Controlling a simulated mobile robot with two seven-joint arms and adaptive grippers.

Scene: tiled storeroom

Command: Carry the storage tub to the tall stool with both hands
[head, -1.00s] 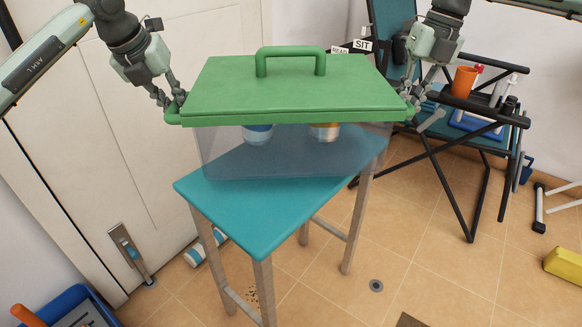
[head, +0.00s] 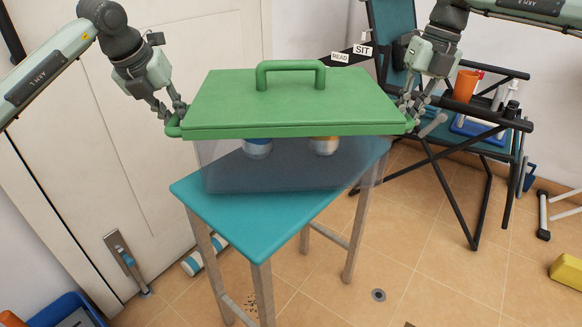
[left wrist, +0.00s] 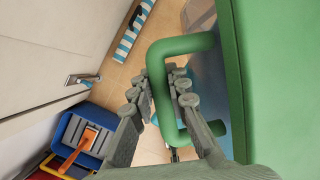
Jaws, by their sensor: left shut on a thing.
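The storage tub has a green lid (head: 290,103) with a top handle and a clear body (head: 225,170); two cans show inside. It is level over the teal-topped tall stool (head: 250,225); whether its base touches the seat I cannot tell. My left gripper (head: 174,116) is shut on the tub's left green side handle (left wrist: 160,90); the left wrist view shows the handle between its fingers. My right gripper (head: 411,112) has its fingers at the right side handle. How closed they are I cannot tell, as handle and fingers overlap.
A folding chair (head: 480,140) with an orange cup (head: 465,85) and bottles stands at the right. A white door (head: 100,100) is behind at the left. A blue bin (head: 70,310) sits at lower left, a yellow block (head: 567,270) at right.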

